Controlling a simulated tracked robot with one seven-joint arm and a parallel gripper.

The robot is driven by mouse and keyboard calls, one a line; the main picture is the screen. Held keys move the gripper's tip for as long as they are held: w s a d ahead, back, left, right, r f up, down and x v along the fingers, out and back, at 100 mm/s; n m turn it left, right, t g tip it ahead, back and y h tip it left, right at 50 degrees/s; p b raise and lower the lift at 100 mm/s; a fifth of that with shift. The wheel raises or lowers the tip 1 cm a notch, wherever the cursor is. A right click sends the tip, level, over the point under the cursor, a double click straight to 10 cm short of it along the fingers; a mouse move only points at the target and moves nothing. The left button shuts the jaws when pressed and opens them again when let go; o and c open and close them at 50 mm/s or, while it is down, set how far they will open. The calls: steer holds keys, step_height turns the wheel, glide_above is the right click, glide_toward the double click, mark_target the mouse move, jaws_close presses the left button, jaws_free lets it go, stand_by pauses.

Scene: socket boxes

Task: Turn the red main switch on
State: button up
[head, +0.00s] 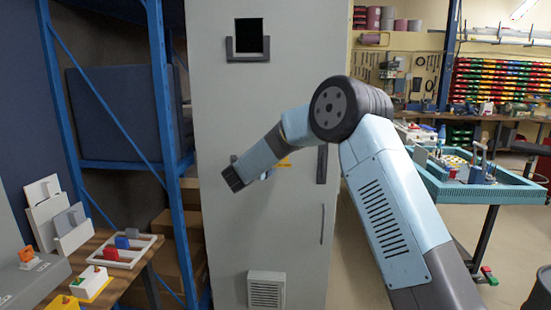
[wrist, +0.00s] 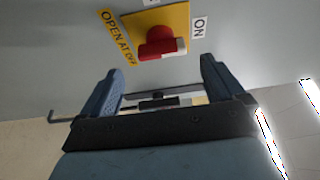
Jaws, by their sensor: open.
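The red main switch (wrist: 157,43) sits on a yellow plate (wrist: 172,17) on a grey cabinet face in the wrist view. An "OPEN AT OFF" label (wrist: 118,37) is left of it and an "ON" label (wrist: 199,28) is right of it. I cannot tell clearly which way the switch points. My gripper (wrist: 160,66) is open and empty, its fingers apart on either side below the switch, not gripping it. In the head view, my arm reaches across the tall grey cabinet (head: 225,90) and hides the switch; a bit of yellow (head: 284,162) shows behind it.
The cabinet has a dark upright handle (head: 322,165), a dark window (head: 249,37) and a vent (head: 266,290). A blue shelf frame (head: 163,100) stands close on the left. A wooden table (head: 128,283) with small boxes is lower left. A blue workbench (head: 470,190) is right.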

steer(key=v, duration=0.8)
steer(key=shift+s, duration=0.1)
steer(key=s+d+r+n+t+y, duration=0.1)
steer(key=d+r+n+y, duration=0.1)
steer(key=r+n+y, duration=0.3)
steer(key=s+d+r+n+y, duration=0.1)
steer(key=d+r+n+y, duration=0.15)
steer(key=r, duration=0.45)
steer(key=s+d+r+n+g+y, duration=0.2)
steer(key=s+d+r+n+y, duration=0.25)
steer(key=s+d+n, duration=0.3)
steer(key=s+d+f+n+g+h, duration=0.1)
steer(key=s+d+f+n+g, duration=0.1)
steer(key=s+d, duration=0.5)
steer(key=s+d+f+n+g+h, duration=0.2)
steer(key=s+d, duration=0.6)
steer(key=s, duration=1)
steer(key=s+d+f+n+g+h, duration=0.1)
steer(key=s+d+f+n+g, duration=0.3)
steer(key=s, duration=0.8)
steer(key=d+f+g, duration=0.1)
steer(key=d+f, duration=0.1)
steer(key=d, duration=0.1)
steer(key=shift+s+d+f+g, duration=0.35)
steer(key=shift+s+g, duration=0.05)
